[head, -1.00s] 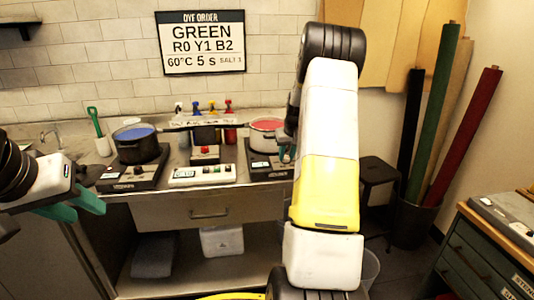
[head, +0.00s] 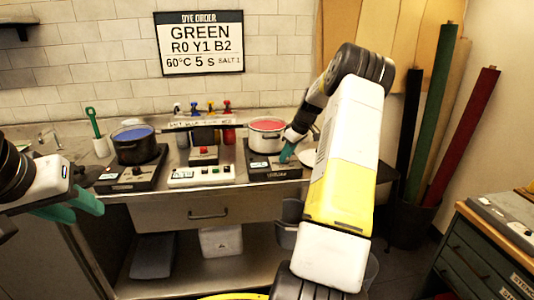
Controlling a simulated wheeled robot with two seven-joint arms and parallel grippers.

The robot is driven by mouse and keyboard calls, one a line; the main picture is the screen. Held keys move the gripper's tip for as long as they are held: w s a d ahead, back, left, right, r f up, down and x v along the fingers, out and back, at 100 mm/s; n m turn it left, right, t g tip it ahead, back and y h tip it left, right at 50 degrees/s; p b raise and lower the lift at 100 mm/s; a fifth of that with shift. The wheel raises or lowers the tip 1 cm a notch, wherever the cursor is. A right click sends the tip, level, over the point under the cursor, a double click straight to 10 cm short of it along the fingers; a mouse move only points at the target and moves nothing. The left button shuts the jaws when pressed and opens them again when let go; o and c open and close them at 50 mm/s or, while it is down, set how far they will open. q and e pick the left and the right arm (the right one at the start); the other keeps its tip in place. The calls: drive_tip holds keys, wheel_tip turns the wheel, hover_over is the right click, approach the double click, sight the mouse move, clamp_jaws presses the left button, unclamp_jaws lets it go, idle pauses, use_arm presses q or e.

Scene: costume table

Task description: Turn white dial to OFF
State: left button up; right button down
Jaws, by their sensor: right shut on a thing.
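The right hot plate (head: 262,172) is black and stands on the steel counter with a white pot (head: 266,137) of red liquid on it. My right gripper (head: 285,157) has teal fingers and is at the right front of this hot plate. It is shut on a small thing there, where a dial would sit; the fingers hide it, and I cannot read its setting. My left gripper (head: 78,206) is open and empty at the left, in front of the counter and away from the hot plates.
A dark pot (head: 136,149) of blue liquid stands on the left hot plate (head: 128,180). Between the hot plates are a white control box (head: 201,176) and a small box with a red button (head: 204,152). A green-handled tool (head: 93,122) stands at the left. Fabric rolls (head: 466,135) lean at the right.

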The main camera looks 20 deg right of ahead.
idle(0.5)
drive_tip(key=c, duration=1.1)
unclamp_jaws()
drive_tip(key=v, duration=0.7)
drive_tip(key=shift+r, duration=0.3)
drive_tip(key=shift+s+d, duration=0.1)
drive_tip(key=shift+d, duration=0.05)
